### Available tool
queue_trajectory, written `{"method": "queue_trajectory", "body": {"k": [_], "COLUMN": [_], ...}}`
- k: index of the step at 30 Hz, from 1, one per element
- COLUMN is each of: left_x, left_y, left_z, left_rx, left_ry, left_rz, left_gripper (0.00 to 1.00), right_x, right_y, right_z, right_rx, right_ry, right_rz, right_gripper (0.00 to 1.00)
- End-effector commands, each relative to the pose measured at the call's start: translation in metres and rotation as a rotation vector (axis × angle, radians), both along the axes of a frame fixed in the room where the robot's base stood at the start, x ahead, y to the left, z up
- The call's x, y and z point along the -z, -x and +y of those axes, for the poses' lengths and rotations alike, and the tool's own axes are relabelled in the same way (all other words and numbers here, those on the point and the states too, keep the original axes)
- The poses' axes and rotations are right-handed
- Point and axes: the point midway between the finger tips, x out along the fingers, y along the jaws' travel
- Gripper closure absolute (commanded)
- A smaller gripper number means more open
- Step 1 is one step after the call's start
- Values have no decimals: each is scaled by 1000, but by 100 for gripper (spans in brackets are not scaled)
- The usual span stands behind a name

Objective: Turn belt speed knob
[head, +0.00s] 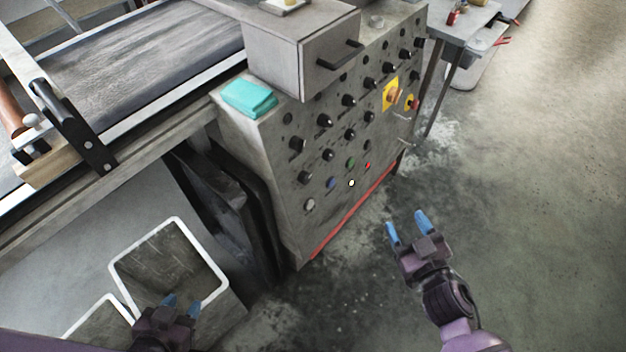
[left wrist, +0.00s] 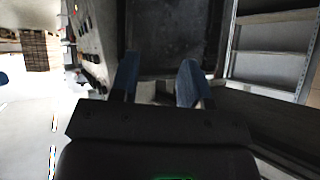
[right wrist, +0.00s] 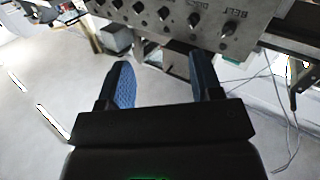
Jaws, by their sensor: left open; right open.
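The grey control panel (head: 290,205) stands in the middle of the head view with several rows of black knobs. Its labels are too small to read there. In the right wrist view, a black knob (right wrist: 228,28) sits beside lettering that seems to read BELT. I cannot tell which knob this is in the head view. My right gripper (head: 407,226) is open and empty, in front of the panel and apart from it. It also shows in the right wrist view (right wrist: 162,72). My left gripper (head: 182,303) is open and empty near a white-rimmed bin.
A conveyor (head: 150,50) runs along the upper left. The white-rimmed bin (head: 213,273) stands below the conveyor. A side table (head: 455,27) is at upper right. The floor at right is clear.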

Motion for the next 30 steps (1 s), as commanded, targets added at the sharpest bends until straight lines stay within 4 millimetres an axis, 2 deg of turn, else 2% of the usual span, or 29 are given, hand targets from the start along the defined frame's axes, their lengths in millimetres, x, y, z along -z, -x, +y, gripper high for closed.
{"method": "queue_trajectory", "body": {"k": [1,6,12,23,30], "left_x": [15,32,41,42,49], "left_y": [5,10,7,5,9], "left_z": [1,4,1,-1,-2], "left_rx": [5,12,21,27,38], "left_ry": [-5,-16,-16,-17,-29], "left_rz": [26,55,62,62,73], "left_gripper": [57,57,57,57,57], "right_x": [14,28,45,48,49], "right_y": [-10,-39,-56,-70,-93], "right_z": [16,65,105,131,163], "right_rx": [-64,-286,-488,-565,-565], "right_ry": [1,9,33,50,50], "right_rz": [-17,-83,-96,-96,-95], "right_gripper": [41,41,41,41,41]}}
